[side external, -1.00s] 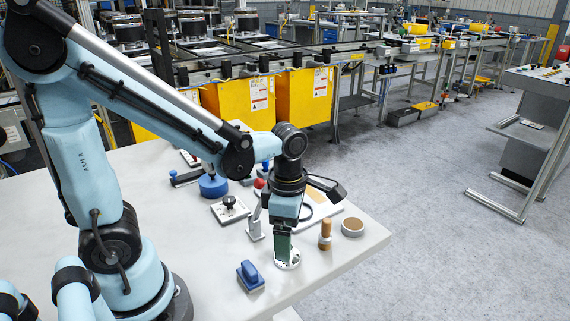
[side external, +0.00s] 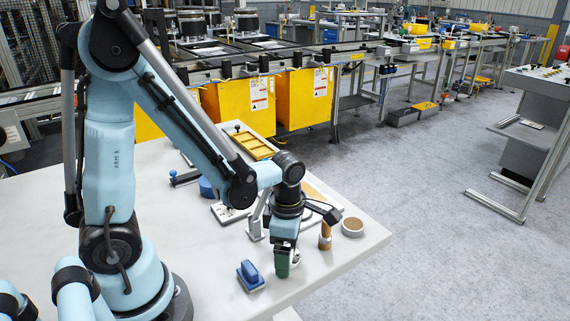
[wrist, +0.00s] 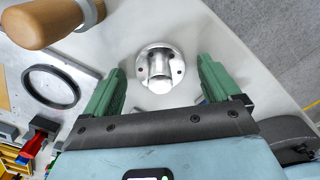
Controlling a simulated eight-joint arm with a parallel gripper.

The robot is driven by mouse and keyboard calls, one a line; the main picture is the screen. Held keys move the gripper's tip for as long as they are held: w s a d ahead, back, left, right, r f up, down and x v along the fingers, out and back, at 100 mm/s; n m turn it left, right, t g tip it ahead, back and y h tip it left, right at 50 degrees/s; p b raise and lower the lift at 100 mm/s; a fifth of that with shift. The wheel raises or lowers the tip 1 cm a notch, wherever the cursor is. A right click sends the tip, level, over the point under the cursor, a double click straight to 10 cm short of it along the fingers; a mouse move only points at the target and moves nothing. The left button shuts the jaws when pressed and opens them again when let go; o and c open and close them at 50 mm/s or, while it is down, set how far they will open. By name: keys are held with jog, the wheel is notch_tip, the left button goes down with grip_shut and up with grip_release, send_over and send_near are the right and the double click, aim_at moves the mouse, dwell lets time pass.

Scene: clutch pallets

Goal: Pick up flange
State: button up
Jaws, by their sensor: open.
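The flange (wrist: 160,68) is a shiny silver disc with small holes and a raised round hub. It sits on the pale table, and in the wrist view it lies between and just ahead of my two green fingertips. My gripper (wrist: 160,64) is open, with a finger on each side and nothing held. In the side view my gripper (side external: 282,273) is low over the table near its front edge. It hides most of the flange there; a small pale part of the flange (side external: 296,257) shows just to its right. The height gap cannot be judged.
A wooden-handled tool (side external: 325,236) and a tan ring (side external: 352,227) stand right of my gripper. A blue-handled block (side external: 250,275) lies to the left. A black ring (wrist: 52,87) lies on a board. A yellow tray (side external: 252,145) is farther back. The table edge is close.

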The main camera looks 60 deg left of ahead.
jog(key=shift+c, duration=0.5)
jog(key=c, duration=1.3)
jog(key=shift+r, duration=0.15)
